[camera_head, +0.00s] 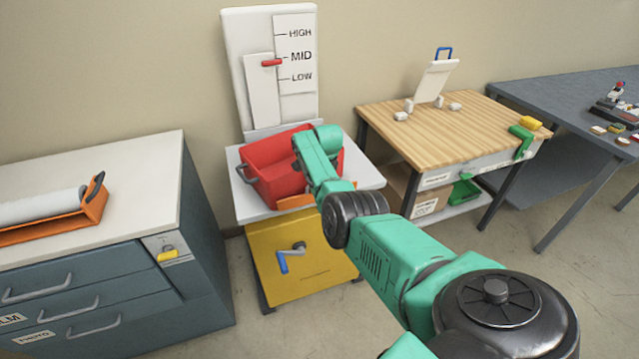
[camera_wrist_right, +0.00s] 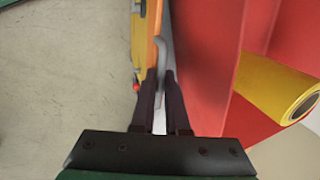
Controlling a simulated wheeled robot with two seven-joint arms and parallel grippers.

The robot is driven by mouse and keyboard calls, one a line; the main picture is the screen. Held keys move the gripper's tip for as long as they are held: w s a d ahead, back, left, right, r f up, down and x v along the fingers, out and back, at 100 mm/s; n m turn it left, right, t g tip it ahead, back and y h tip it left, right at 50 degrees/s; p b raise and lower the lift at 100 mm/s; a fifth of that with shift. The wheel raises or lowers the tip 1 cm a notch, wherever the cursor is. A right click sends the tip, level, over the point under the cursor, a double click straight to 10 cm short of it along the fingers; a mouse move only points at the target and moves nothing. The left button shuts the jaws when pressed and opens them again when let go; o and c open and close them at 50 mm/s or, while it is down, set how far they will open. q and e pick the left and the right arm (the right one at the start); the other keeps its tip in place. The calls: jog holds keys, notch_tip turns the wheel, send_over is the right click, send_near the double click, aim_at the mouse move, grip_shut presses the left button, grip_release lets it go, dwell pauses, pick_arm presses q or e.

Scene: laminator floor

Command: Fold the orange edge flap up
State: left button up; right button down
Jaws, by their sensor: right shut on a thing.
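The orange edge flap (camera_head: 294,203) lies along the front edge of the white tabletop (camera_head: 247,207), in front of the red bin (camera_head: 272,178). Much of it is hidden behind my right arm. In the right wrist view the orange flap (camera_wrist_right: 155,35) is a narrow strip with a grey handle (camera_wrist_right: 160,52) beside it. My right gripper (camera_wrist_right: 160,75) has its dark fingers close together around the grey handle. In the head view this gripper is hidden by its own arm. My left gripper is not in view.
The red bin (camera_wrist_right: 205,60) stands close beside the fingers, with a yellow roll (camera_wrist_right: 278,90) in it. Below the tabletop is a yellow cabinet (camera_head: 320,268) with a blue-handled crank (camera_head: 284,261). A wooden table (camera_head: 450,128) stands right, a drawer cabinet (camera_head: 110,170) left. Floor in front is clear.

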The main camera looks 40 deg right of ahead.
jog(key=shift+w+r, duration=0.1)
jog(key=shift+w, duration=0.15)
jog(key=c, duration=0.9)
grip_release()
jog(key=shift+w, duration=0.1)
jog(key=p+v, duration=0.2)
jog(key=v, duration=0.1)
jog(key=shift+r, duration=0.15)
jog(key=b+v, duration=0.1)
jog(key=v, duration=1)
jog(key=shift+r, duration=0.1)
jog(key=shift+s, duration=0.2)
